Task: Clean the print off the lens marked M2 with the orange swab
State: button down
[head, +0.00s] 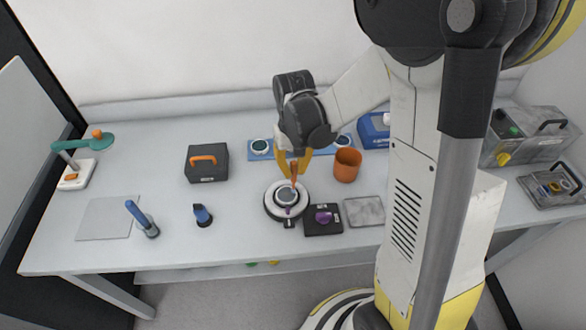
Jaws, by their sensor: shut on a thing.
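My gripper (293,163) points down over the middle of the table, shut on the orange swab (294,174). The swab's lower end is at or just above a round lens (286,196); I cannot tell whether they touch. The lens sits on a round white stand with a dark rim (271,207). No M2 mark or print is readable on it at this size. A blue rack (268,155) behind my gripper carries other round lenses, such as one at its left end (259,146). My gripper and wrist hide the rack's middle.
An orange cup (346,166) stands right of my gripper. A black box with a purple knob (323,218) and a grey plate (364,211) lie near the front. A black case (206,165), a blue upright tool (140,216) and a green-armed lamp (86,143) stand left.

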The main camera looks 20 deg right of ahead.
jog(key=shift+r+p, duration=0.3)
jog(key=shift+r, duration=0.2)
jog(key=shift+w+a+b, duration=0.15)
jog(key=shift+w+a, duration=0.15)
jog(key=shift+a, duration=0.55)
jog(key=shift+w+a+b, duration=0.15)
jog(key=shift+w+a, duration=0.1)
jog(key=shift+a, duration=0.55)
jog(key=shift+f+b, duration=0.45)
jog(key=shift+f, duration=0.15)
jog(key=shift+s+d, duration=0.15)
jog(key=shift+d, duration=0.3)
jog(key=shift+s+d, duration=0.1)
jog(key=shift+d, duration=0.2)
jog(key=shift+s+d+b, duration=0.3)
jog(key=shift+d+b, duration=0.2)
jog(key=shift+d, duration=0.4)
jog(key=shift+r, duration=0.1)
